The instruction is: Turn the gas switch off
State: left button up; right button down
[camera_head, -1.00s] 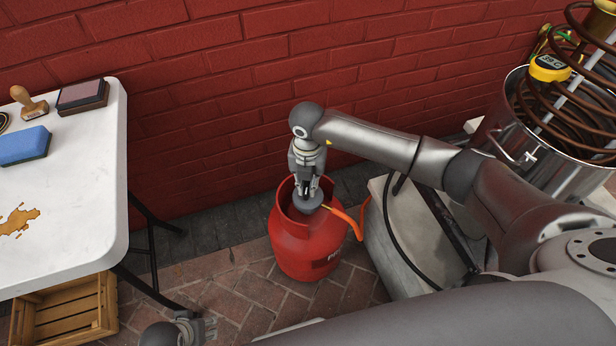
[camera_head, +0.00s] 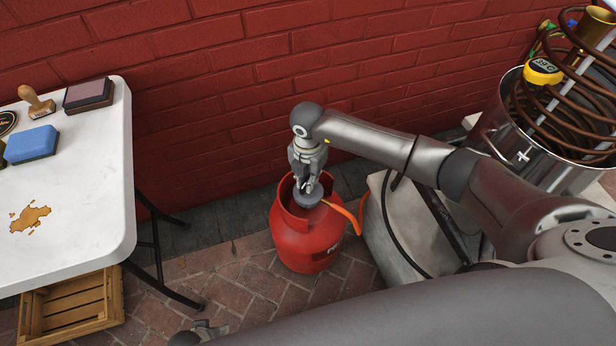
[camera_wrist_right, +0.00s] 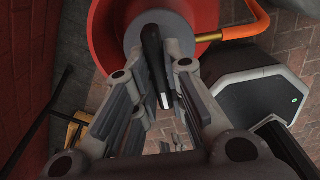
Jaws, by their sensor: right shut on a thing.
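A red gas bottle (camera_head: 306,238) stands on the brick paving against the wall. A grey regulator (camera_head: 308,197) sits on its top inside the collar, with an orange hose running off to the right. The black gas switch (camera_wrist_right: 152,48) shows in the right wrist view on the round grey regulator. My right gripper (camera_head: 306,183) points down at the regulator; in the right wrist view its fingers (camera_wrist_right: 158,75) are shut on the switch from both sides. My left gripper (camera_head: 206,330) shows only partly at the bottom edge, and its jaws are unclear.
A white folding table (camera_head: 75,190) is at the left with a blue sponge (camera_head: 31,144) and a brown spill. A wooden crate (camera_head: 70,308) lies below it. A grey block (camera_head: 395,235) stands right of the bottle, and a steel pot (camera_head: 505,130) with a coil is behind it.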

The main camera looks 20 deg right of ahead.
jog(key=c, duration=1.5)
grip_release()
jog(key=shift+r, duration=0.2)
notch_tip(320, 180, up, 12)
jog(key=shift+f, duration=0.15)
